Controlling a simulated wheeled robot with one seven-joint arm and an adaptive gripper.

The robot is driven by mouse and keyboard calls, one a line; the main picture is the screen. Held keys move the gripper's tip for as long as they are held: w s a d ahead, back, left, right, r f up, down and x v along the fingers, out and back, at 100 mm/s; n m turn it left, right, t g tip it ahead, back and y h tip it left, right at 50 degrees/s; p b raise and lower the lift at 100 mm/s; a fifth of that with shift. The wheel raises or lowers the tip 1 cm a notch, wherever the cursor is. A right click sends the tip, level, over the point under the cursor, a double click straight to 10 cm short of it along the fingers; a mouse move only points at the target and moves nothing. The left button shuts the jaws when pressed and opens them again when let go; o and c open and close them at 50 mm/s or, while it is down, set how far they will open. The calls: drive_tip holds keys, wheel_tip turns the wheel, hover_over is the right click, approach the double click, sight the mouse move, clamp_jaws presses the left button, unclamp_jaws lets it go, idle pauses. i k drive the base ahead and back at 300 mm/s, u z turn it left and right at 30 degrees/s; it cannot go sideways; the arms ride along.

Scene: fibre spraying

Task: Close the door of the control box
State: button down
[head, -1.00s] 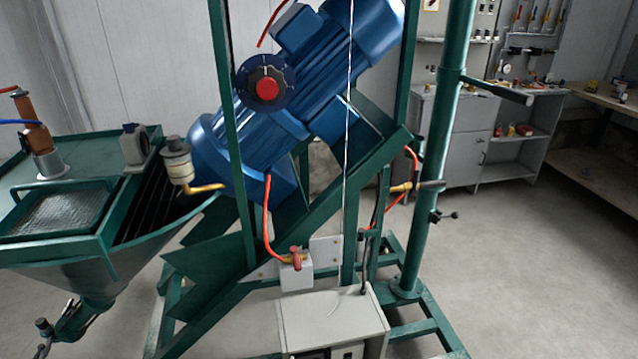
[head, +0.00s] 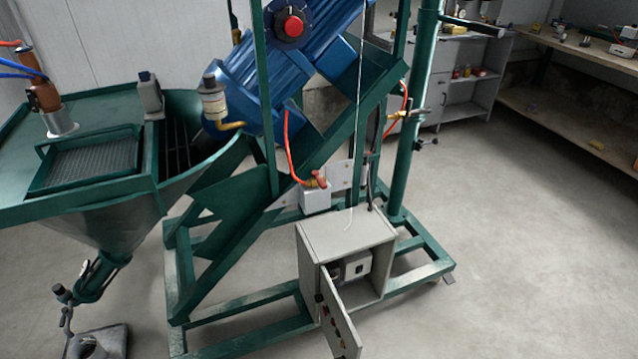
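The control box (head: 350,232) is a light grey cabinet at the lower middle of the head view, at the front of the green machine frame. Its door (head: 338,318) is open and swung out toward me, with small knobs or buttons on its face. Inside the box a pale device (head: 356,265) shows through the opening. My gripper is not in view.
The green frame (head: 240,305) stands around and behind the box, carrying a blue motor (head: 290,75). A green hopper (head: 110,205) is at left, with a grey metal object (head: 98,342) on the floor below it. Open concrete floor (head: 500,250) lies at right. A workbench (head: 570,110) stands back right.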

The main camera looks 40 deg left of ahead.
sight(348, 334)
drive_tip(key=u, duration=3.1)
drive_tip(key=k, duration=0.7)
drive_tip(key=z, duration=1.5)
